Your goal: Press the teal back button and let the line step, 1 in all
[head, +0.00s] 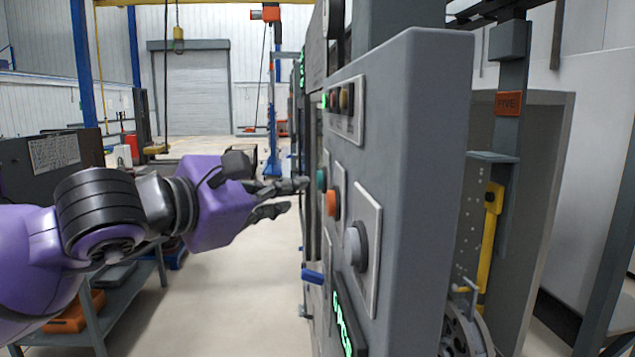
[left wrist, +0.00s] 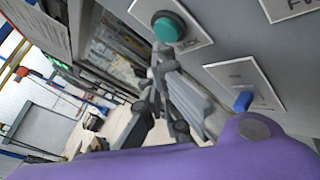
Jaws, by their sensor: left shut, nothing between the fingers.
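The teal back button (head: 320,179) is a round button on a light plate on the grey control panel (head: 412,140), seen nearly edge-on in the head view. It also shows in the left wrist view (left wrist: 169,27). My left gripper (head: 291,197) is in front of it, pointing right toward the panel. In the left wrist view my left gripper (left wrist: 160,82) is just below the button. Its fingers look shut and hold nothing. I cannot tell for sure whether the fingertips touch the button. My right gripper is not in view.
An orange button (head: 332,202) and a grey knob (head: 354,246) sit close beside the teal button. A blue lever (head: 313,275) sticks out lower on the panel. A green display (head: 343,325) is at the bottom. A shelf with an orange case (head: 77,314) stands at the left. The floor between is clear.

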